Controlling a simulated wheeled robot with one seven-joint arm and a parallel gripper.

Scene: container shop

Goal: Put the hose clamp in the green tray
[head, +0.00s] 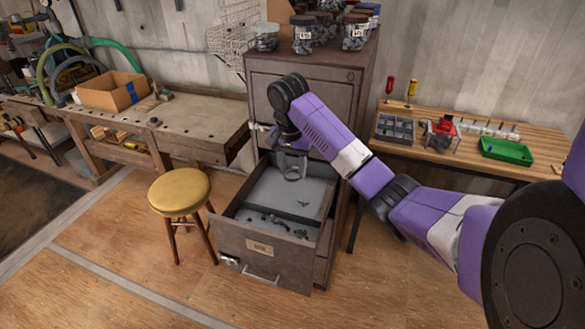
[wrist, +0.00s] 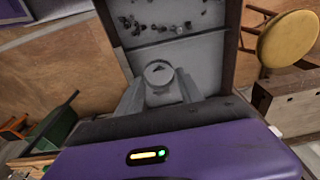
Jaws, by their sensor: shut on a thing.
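My gripper (head: 291,172) is over the open drawer of the metal cabinet, pointing down. In the wrist view its fingers (wrist: 160,88) are shut on a grey metal ring, the hose clamp (wrist: 158,64). The clamp shows round from above, in front of the drawer's grey floor; its gap above that floor is hard to judge. The green tray (head: 507,151) lies on the slatted wooden table at the right, well away from my gripper.
The open drawer (head: 262,247) has a divider, with several small dark pieces in its front part. A yellow stool (head: 180,191) stands left of it. The slatted table (head: 455,161) also holds a grey compartment bin (head: 395,129), a red tool (head: 442,127) and two screwdrivers.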

